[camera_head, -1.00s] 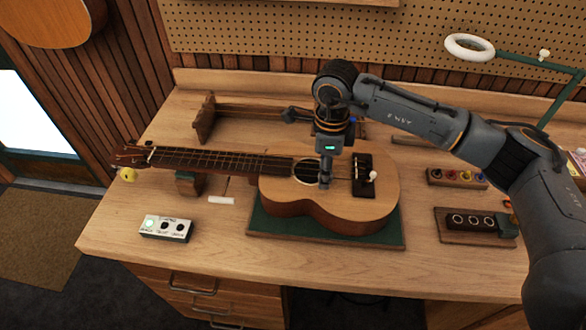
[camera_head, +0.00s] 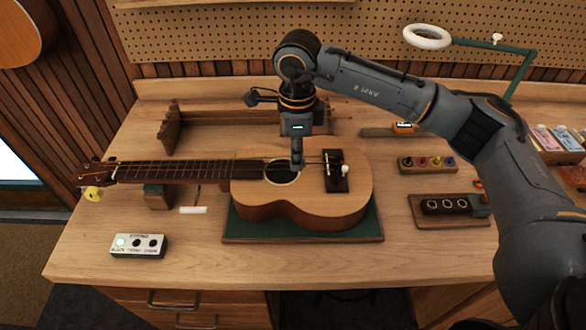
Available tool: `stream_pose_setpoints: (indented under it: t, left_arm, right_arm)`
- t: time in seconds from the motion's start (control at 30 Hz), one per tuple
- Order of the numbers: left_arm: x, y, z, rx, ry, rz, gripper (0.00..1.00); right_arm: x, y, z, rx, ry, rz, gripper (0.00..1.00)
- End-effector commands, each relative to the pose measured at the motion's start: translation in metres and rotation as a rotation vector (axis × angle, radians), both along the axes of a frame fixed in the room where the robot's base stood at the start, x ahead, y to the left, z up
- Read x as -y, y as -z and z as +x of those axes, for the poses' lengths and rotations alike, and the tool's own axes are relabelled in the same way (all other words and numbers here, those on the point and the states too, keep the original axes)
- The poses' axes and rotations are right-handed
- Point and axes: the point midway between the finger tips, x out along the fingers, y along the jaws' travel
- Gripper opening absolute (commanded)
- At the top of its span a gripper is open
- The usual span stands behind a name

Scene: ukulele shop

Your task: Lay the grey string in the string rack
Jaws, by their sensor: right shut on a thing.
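The ukulele (camera_head: 330,195) lies on a green-topped wooden stand (camera_head: 300,231), its neck pointing left. My right gripper (camera_head: 296,164) points down over its top, between the soundhole and the dark bridge (camera_head: 336,176). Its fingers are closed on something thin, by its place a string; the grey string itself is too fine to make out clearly. Thin lines run between the fingers and the bridge. The wooden string rack (camera_head: 171,129), long and low with an upright end, stands behind the ukulele; my arm hides its right part. My left gripper is not in view.
A white box with round buttons (camera_head: 138,245) stands front left. A small white piece (camera_head: 193,210) lies below the neck. At right are a tray of coloured knobs (camera_head: 427,165) and a dark holder with rings (camera_head: 446,208). A ring lamp (camera_head: 427,37) hangs behind. The front right bench is clear.

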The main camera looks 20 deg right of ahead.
Motion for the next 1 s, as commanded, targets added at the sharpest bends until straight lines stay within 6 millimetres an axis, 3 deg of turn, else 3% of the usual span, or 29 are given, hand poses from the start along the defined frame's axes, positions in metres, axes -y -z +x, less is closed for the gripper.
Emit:
stream_pose_setpoints:
  t: [0.1,0.33,1.0]
  left_arm:
    - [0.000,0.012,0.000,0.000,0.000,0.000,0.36]
    - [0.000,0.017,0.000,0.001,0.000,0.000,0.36]
    - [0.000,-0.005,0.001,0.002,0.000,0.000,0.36]
  right_arm:
    - [0.000,-0.023,0.001,0.004,-0.001,0.001,0.01]
    - [0.000,-0.056,0.000,0.002,0.000,0.000,0.01]
    - [0.000,-0.101,0.000,0.000,0.000,0.000,0.01]
